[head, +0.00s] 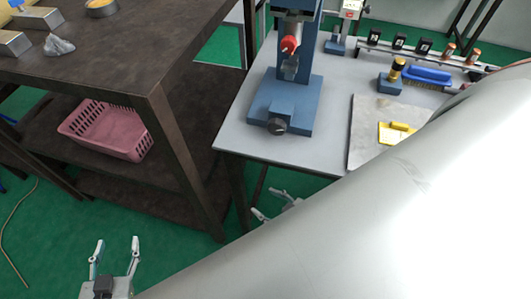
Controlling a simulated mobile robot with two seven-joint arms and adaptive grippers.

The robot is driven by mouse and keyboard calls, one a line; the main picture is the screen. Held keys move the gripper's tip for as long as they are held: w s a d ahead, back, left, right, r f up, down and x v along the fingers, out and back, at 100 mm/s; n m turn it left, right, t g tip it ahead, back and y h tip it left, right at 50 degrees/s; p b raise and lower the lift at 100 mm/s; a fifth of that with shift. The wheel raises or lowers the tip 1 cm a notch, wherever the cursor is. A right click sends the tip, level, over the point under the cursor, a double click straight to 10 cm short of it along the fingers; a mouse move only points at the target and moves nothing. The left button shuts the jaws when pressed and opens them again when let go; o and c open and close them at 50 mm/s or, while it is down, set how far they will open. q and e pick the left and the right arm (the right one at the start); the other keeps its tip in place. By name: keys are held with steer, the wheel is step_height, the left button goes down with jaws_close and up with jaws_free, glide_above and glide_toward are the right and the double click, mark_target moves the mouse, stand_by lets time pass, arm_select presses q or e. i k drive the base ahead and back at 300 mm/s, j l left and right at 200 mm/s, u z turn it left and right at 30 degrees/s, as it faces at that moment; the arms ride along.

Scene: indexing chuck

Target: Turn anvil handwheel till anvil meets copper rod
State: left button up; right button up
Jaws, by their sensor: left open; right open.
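A blue bench machine (265,97) stands on the grey table, with a dark round knob (277,126) at the front of its base. A red rounded part (290,45) sits higher up, above a grey metal piece (290,67). I cannot tell for sure which part is the anvil or its handwheel, and no copper rod is clear in the machine. My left gripper (116,242) is open and empty at the lower left, over the green floor. My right gripper (264,201) is open below the table's front edge, partly hidden by my pale arm.
A rack at the back right holds dark blocks (398,41) and copper-coloured cylinders (473,54). A blue brush (428,76) and a yellow item (396,132) on a grey plate (364,130) lie right. A brown shelf unit (150,88) with a pink basket (105,130) stands left.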

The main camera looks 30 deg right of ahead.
mark_target(277, 126)
steer(key=i+j+z, duration=0.15)
steer(key=j+z, duration=0.25)
steer(key=i+j+z, duration=0.15)
steer(key=z, duration=0.25)
steer(key=j+z, duration=1.25)
